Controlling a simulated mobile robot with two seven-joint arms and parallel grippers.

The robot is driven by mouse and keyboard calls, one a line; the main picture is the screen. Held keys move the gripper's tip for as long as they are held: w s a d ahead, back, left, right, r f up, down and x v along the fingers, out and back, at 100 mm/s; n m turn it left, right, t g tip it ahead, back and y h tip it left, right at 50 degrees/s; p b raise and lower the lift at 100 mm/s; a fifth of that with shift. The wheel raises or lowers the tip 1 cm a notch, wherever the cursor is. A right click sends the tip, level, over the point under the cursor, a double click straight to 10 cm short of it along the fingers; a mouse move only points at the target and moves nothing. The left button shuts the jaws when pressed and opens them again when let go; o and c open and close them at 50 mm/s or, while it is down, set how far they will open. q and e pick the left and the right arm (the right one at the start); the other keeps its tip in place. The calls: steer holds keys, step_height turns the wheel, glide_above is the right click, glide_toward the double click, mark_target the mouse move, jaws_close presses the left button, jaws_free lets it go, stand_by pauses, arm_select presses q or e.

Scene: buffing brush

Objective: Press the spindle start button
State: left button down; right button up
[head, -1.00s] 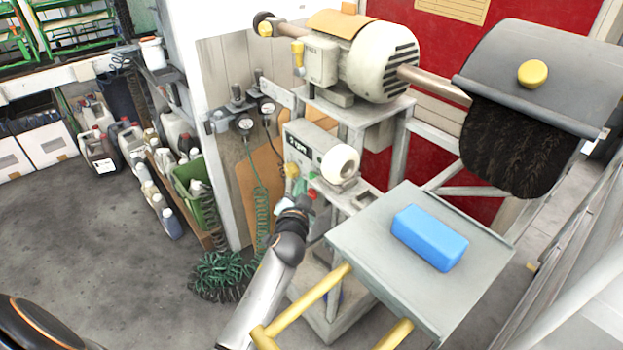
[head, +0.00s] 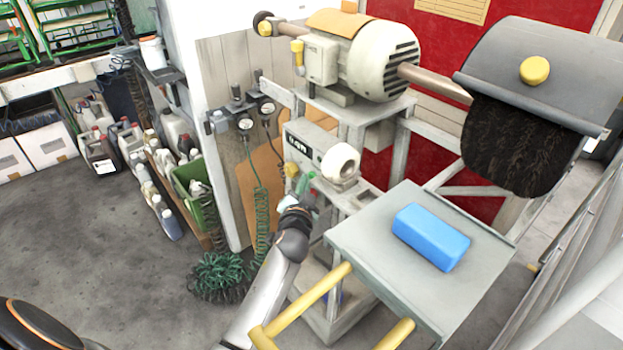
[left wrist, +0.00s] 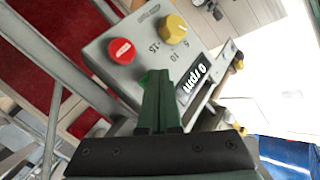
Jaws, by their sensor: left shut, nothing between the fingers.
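The control box (head: 304,150) of the buffing machine shows below the motor in the head view. In the head view my left gripper (head: 301,185) is at the panel's front. The green start button is mostly or fully hidden by the fingers; I cannot tell whether they touch it.
The brush (head: 515,150) under its grey hood (head: 545,55) is at right. A grey table (head: 370,235) with a blue block (head: 431,236) stands close right of my left arm. A coiled green hose (head: 222,278) lies left on the floor. Yellow handles (head: 310,300) are near the forearm.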

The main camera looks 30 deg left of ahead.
arm_select(q)
steer(key=shift+w+d+r, duration=0.2)
steer(key=shift+w+d, duration=0.15)
steer(key=shift+w, duration=0.1)
steer(key=shift+s, duration=0.1)
stand_by(0.4)
steer(key=shift+s+f+p, duration=0.2)
steer(key=shift+s+p, duration=0.1)
steer(key=shift+s, duration=0.6)
steer(key=shift+s+a+p, duration=0.35)
steer(key=shift+s, duration=0.4)
steer(key=shift+s+a+p, duration=0.35)
steer(key=shift+s, duration=0.45)
steer(key=shift+s+a+p, duration=0.35)
steer(key=shift+s, duration=0.4)
